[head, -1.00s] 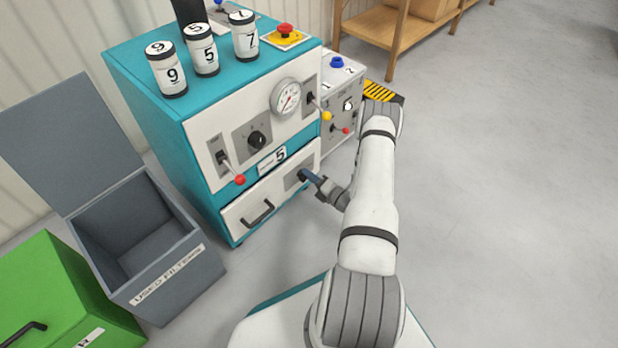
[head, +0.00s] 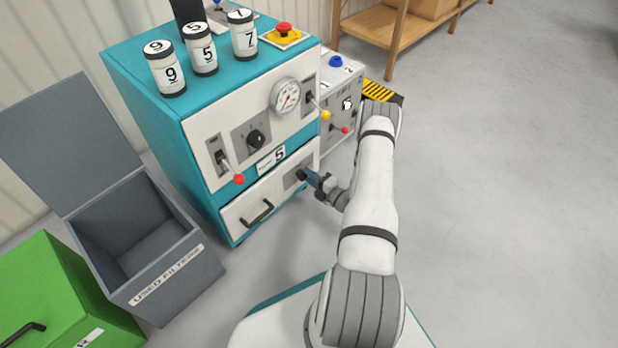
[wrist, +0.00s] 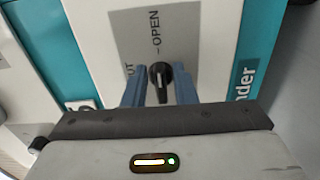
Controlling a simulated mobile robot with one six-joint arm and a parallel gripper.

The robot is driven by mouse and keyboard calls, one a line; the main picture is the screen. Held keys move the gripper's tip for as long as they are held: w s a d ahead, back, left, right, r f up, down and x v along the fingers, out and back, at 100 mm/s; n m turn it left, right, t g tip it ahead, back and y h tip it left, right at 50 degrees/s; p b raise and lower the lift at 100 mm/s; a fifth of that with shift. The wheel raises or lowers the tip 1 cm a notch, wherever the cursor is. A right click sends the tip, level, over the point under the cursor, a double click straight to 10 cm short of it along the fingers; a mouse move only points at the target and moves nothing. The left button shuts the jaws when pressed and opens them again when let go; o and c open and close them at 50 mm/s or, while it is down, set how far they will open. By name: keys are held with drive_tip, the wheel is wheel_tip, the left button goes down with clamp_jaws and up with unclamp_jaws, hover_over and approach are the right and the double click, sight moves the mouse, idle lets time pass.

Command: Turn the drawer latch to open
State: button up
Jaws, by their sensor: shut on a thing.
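The drawer latch is a small black knob (wrist: 160,82) on a grey plate in the wrist view. The word OPEN and a tick stand just above it, and the knob's long axis lines up roughly with that tick. Another word at left is partly hidden by a finger. My gripper (wrist: 160,90) has its blue fingers on either side of the knob, shut on it. In the head view my gripper (head: 308,177) reaches the right end of the drawer front (head: 240,213), where the fingers mostly cover the latch. The drawer looks closed, with a black handle (head: 257,213).
Above the drawer are a red-tipped lever (head: 238,178), a black dial (head: 256,139), a gauge (head: 286,97) and a yellow-tipped lever (head: 325,114). An open grey bin (head: 165,275) stands at left. The floor (head: 500,200) at right is clear.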

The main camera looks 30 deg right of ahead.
drive_tip(key=shift+s+a+f, duration=0.15)
drive_tip(key=shift+a+f, duration=0.05)
drive_tip(key=shift+a, duration=0.2)
drive_tip(key=o, duration=0.6)
drive_tip(key=shift+o, duration=0.4)
drive_tip(key=shift+d+r, duration=0.1)
drive_tip(key=shift+d, duration=0.05)
drive_tip(key=p+v, duration=0.2)
drive_tip(key=v, duration=0.5)
drive_tip(key=shift+s+d+p, duration=0.2)
drive_tip(key=shift+s+p, duration=0.1)
drive_tip(key=shift+p, duration=0.05)
